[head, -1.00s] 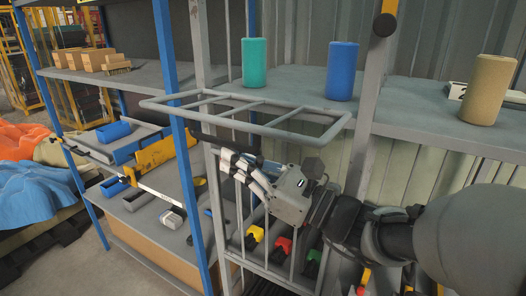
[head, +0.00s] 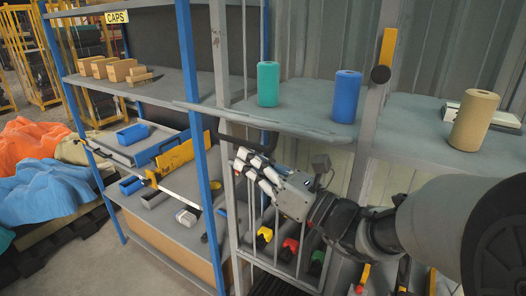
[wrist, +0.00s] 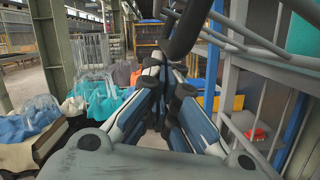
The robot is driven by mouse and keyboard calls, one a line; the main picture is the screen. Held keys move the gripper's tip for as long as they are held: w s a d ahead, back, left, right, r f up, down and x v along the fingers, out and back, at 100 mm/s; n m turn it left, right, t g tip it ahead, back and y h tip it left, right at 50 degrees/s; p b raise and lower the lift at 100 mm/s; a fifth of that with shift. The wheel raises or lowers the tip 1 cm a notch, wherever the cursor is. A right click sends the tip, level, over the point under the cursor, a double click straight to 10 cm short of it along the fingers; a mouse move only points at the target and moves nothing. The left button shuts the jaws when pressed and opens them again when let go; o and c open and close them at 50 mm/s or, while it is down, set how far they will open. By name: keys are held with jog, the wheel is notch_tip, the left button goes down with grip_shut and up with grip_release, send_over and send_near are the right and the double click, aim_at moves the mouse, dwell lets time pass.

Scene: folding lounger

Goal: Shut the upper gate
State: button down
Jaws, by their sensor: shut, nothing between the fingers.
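The upper gate (head: 285,127) is a grey barred frame, seen nearly edge-on along the front of the middle shelf in the head view, so its bars are hard to make out. Grey bars at the right of the wrist view (wrist: 255,42) look like part of it. My gripper (head: 240,161) is shut and empty, just below the gate's level. A dark bar (head: 247,145) lies close above its fingertips and also crosses the top of the wrist view (wrist: 189,28); I cannot tell whether they touch or what it is fixed to.
Upright grey bars (head: 276,235) stand below, in front of yellow, red and green items. A teal cylinder (head: 268,84), a blue cylinder (head: 344,97) and a tan cylinder (head: 473,121) stand on the shelf. A blue post (head: 188,70) rises left of my gripper. Floor is open at lower left.

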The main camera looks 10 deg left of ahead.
jog(key=r+m+p, duration=0.2)
jog(key=r+p, duration=0.1)
jog(key=p, duration=0.1)
jog(key=w+r+m+t+h+p, duration=0.1)
jog(key=r+m+p, duration=0.1)
jog(key=p, duration=0.3)
jog(key=r+m+p, duration=0.3)
jog(key=r+p, duration=0.2)
jog(key=shift+w+d+t+h, duration=0.3)
jog(key=shift+d, duration=0.05)
jog(key=w+d+r+m+h+p, duration=0.1)
jog(key=w+d+r+m+p, duration=0.2)
jog(key=p, duration=1.1)
jog(key=w+r+m, duration=0.3)
jog(key=w+r, duration=0.1)
jog(key=shift+m+h, duration=0.4)
